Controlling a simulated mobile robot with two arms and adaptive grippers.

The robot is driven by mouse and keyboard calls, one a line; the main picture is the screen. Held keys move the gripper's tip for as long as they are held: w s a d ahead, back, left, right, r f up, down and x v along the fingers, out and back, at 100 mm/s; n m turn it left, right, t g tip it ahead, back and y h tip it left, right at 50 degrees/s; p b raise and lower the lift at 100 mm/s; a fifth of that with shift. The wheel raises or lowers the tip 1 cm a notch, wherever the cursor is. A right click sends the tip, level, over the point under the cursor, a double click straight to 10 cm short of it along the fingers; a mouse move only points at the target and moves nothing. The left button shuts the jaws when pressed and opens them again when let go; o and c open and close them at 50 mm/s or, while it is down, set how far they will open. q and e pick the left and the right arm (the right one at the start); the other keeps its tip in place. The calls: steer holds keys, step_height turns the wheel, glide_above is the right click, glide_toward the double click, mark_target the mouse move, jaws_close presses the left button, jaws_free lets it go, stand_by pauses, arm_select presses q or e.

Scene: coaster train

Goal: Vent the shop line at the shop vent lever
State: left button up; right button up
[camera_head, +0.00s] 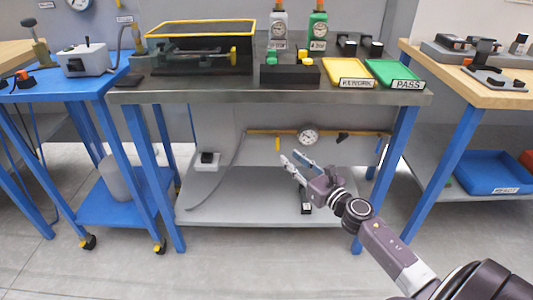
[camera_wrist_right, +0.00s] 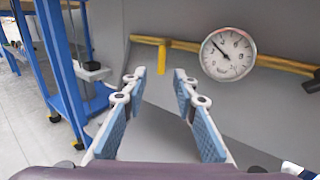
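A yellow pipe (camera_head: 320,132) runs along the grey back panel under the middle bench. A round white gauge (camera_head: 308,136) sits on it. The gauge also shows in the right wrist view (camera_wrist_right: 228,53), its needle pointing up and left. A short yellow lever (camera_head: 277,144) hangs down from the pipe left of the gauge; it shows in the wrist view (camera_wrist_right: 165,57) beyond my fingers. A black handle (camera_head: 343,137) sits right of the gauge. I see no label telling which is the vent lever. My right gripper (camera_head: 293,161) is open and empty, below the pipe and apart from the lever. My left gripper is out of view.
The steel benchtop (camera_head: 200,96) overhangs the pipe. A grey lower shelf (camera_head: 250,210) lies beneath my gripper. A small box with a black knob (camera_head: 207,160) is at the left with a cable. Blue legs (camera_head: 395,150) flank the opening.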

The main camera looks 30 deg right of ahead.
mark_target(278, 147)
steer(key=shift+w, duration=3.7)
steer(key=shift+c, duration=0.5)
jaws_close()
